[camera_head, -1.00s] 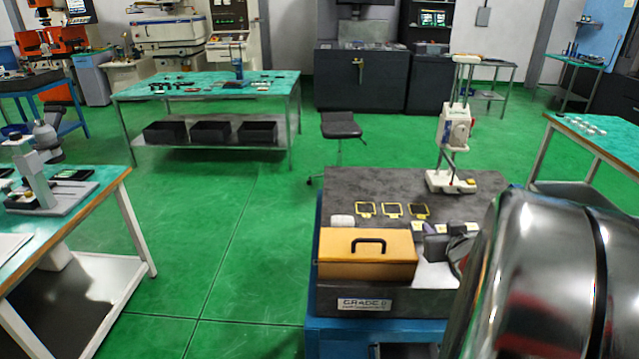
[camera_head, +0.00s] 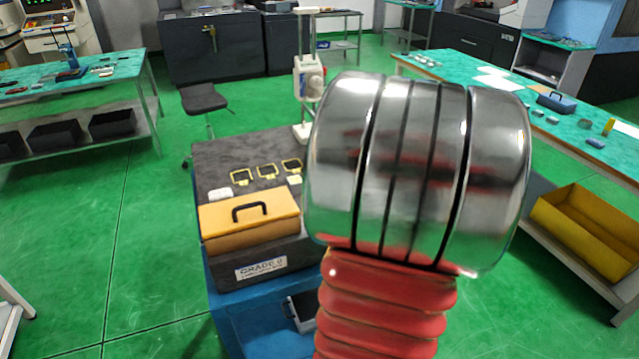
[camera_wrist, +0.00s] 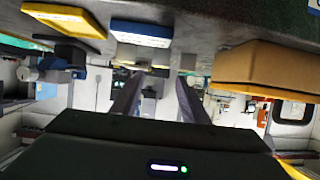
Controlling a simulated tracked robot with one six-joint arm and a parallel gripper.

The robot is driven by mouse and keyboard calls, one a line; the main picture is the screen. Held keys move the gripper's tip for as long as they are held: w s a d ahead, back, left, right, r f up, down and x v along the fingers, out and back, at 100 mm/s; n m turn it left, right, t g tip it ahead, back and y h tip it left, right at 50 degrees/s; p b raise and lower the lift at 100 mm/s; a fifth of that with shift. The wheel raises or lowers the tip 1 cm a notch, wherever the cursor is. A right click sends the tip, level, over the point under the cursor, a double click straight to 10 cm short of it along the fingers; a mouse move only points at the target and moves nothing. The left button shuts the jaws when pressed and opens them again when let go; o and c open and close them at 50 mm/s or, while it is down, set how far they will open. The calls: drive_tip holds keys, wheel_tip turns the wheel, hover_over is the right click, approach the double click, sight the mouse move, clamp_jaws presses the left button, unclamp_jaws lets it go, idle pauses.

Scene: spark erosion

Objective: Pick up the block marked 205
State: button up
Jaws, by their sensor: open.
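I cannot read the mark 205 on any block. In the wrist view, which looks upside down, a block with a yellow edge and white label (camera_wrist: 65,17) and a block with a blue edge and white label (camera_wrist: 140,35) lie on the dark plate at the top. My gripper (camera_wrist: 158,85) shows there as two dark, parted fingers with nothing between them, apart from both blocks. In the head view my arm hides the gripper and much of the plate. A small pale block (camera_head: 294,180) shows just left of the arm.
An orange case (camera_head: 250,216) with a black handle stands on the dark plate (camera_head: 218,153); it also shows in the wrist view (camera_wrist: 268,72). Several yellow-framed outlines (camera_head: 267,171) lie behind it. A white stand (camera_head: 302,132) rises at the plate's back. A green-topped bench (camera_head: 470,75) is at right.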

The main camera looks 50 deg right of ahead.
drive_tip(key=shift+x, duration=3.75)
drive_tip(key=shift+f, duration=0.1)
drive_tip(key=shift+x, duration=2.6)
drive_tip(key=shift+f, duration=0.2)
drive_tip(key=shift+c, duration=0.5)
drive_tip(key=c, duration=0.8)
drive_tip(key=shift+r, duration=0.1)
wheel_tip(320, 180, up, 10)
drive_tip(key=shift+f, duration=0.1)
